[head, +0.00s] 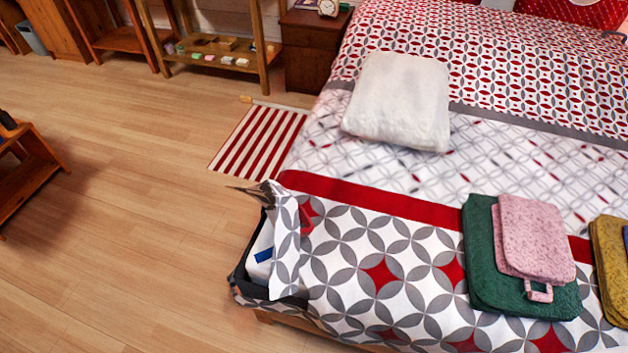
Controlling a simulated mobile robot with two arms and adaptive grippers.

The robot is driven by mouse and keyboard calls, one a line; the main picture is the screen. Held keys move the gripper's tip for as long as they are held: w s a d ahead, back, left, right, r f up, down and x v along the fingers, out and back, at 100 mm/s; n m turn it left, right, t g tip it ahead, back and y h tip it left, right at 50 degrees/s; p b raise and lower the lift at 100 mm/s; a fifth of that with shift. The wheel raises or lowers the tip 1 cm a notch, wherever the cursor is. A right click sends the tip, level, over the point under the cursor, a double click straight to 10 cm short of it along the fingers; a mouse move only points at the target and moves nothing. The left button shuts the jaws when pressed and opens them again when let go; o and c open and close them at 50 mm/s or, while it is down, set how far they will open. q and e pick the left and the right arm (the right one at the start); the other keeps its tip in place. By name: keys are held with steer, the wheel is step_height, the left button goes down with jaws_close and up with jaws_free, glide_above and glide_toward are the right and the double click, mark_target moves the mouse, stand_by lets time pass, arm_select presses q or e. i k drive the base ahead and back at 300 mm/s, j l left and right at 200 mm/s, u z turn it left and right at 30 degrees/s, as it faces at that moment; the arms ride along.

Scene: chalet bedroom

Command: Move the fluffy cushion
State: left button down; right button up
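The fluffy cushion (399,101) is white and roughly square. It lies flat on the patterned bed (360,235), left of the middle of the bedspread. Nothing touches it from above. Neither of my grippers shows in the head view, so their state cannot be seen.
A green folded item (484,262) with a pink item (537,238) on it, and a mustard item (610,265), lie on the bed at right. A nightstand (310,50) and shelf (215,55) stand behind. Wooden floor (130,200) is clear left of the bed, around a striped rug (258,140).

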mark_target(401, 95)
steer(key=u, duration=0.35)
steer(key=j+u, duration=0.2)
steer(key=j, duration=0.2)
steer(key=i+j+u, duration=0.2)
steer(key=j, duration=0.15)
steer(key=i+j+u, duration=0.2)
steer(key=j, duration=0.15)
steer(key=j+u, duration=0.2)
steer(key=j, duration=0.15)
steer(key=i+j, duration=0.35)
steer(key=i, duration=0.15)
steer(key=i+j+u, duration=0.15)
steer(key=i+j, duration=0.2)
steer(key=i, duration=0.2)
steer(key=i+l+z, duration=0.1)
steer(key=i+z, duration=0.7)
steer(key=i+j+z, duration=0.1)
steer(key=i+z, duration=0.3)
steer(key=i+l+z, duration=0.15)
steer(key=i+z, duration=0.2)
steer(key=i, duration=0.25)
steer(key=i+z, duration=0.4)
steer(key=i, duration=0.25)
steer(key=i+j+z, duration=0.15)
steer(key=i+z, duration=0.2)
steer(key=i, duration=0.25)
